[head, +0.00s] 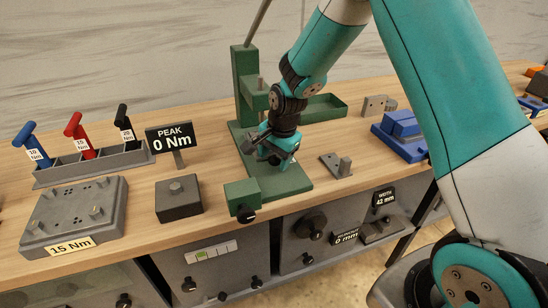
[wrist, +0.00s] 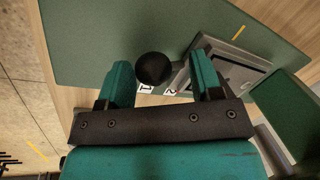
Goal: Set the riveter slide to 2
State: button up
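The green riveter (head: 247,95) stands on the bench, with a column, a lever and a flat base plate. My gripper (head: 272,154) is low over this base plate, in front of the column. In the wrist view my gripper (wrist: 162,82) is open, with its two teal fingers apart. A round black knob (wrist: 153,68) shows between the fingers, closer to the left finger, with a gap to the right one. White labels 1 (wrist: 147,88) and 2 (wrist: 171,92) lie beside the knob, which is nearer the 1. Whether a finger touches the knob, I cannot tell.
A green block with a black knob (head: 245,215) sits at the riveter's front edge. A dark grey box (head: 179,198) and a sign reading PEAK 0 Nm (head: 171,137) stand to the left. A small grey bracket (head: 336,165) and a blue block (head: 401,133) stand to the right.

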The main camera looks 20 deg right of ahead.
jog(key=s+d+r+b, duration=0.1)
jog(key=s+r, duration=0.2)
jog(key=r, duration=1.4)
jog(key=shift+d, duration=0.35)
jog(key=s+a+n+g+y, duration=0.1)
jog(key=s+a+n, duration=0.5)
jog(key=s+n, duration=0.3)
jog(key=s+a+n+g+y, duration=0.1)
jog(key=s+a+n, duration=0.5)
jog(key=s, duration=1.1)
jog(key=n+y, duration=0.1)
jog(key=n, duration=0.3)
jog(key=shift+r, duration=0.4)
